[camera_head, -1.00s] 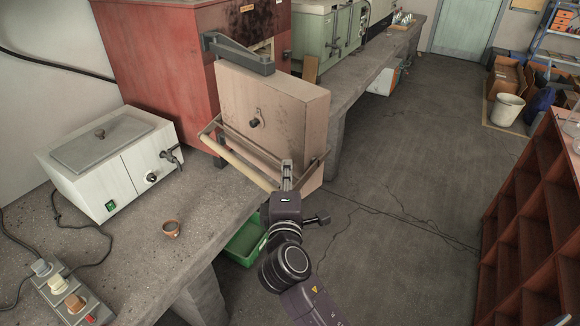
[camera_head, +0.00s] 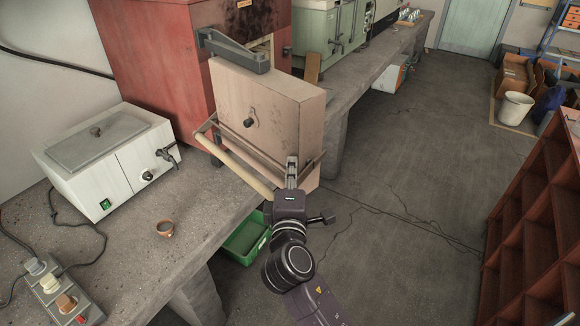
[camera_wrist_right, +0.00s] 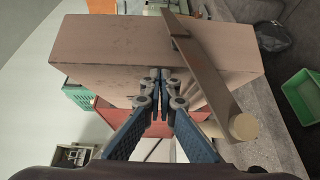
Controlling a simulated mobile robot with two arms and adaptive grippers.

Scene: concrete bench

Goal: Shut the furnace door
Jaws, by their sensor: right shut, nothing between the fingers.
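The furnace (camera_head: 158,62) is a large red box on the bench at the back left. Its thick beige door (camera_head: 262,108) hangs from a grey hinge arm (camera_head: 232,50) and stands swung open, out over the bench's front edge. A pale bar handle (camera_head: 236,164) runs along the door's lower front. My right gripper (camera_head: 291,165) is at the door's near right lower side, by the handle's end. In the right wrist view its fingers (camera_wrist_right: 163,78) are shut and empty, close against the door (camera_wrist_right: 160,50), beside the handle (camera_wrist_right: 215,95); contact is hard to tell. My left gripper is not in view.
A white water bath (camera_head: 108,160) with a tap, a small brown crucible (camera_head: 165,229) and a power strip (camera_head: 62,294) stand on the bench. A green bin (camera_head: 245,238) sits below its edge. A red shelf (camera_head: 535,215) stands right, with clear floor between.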

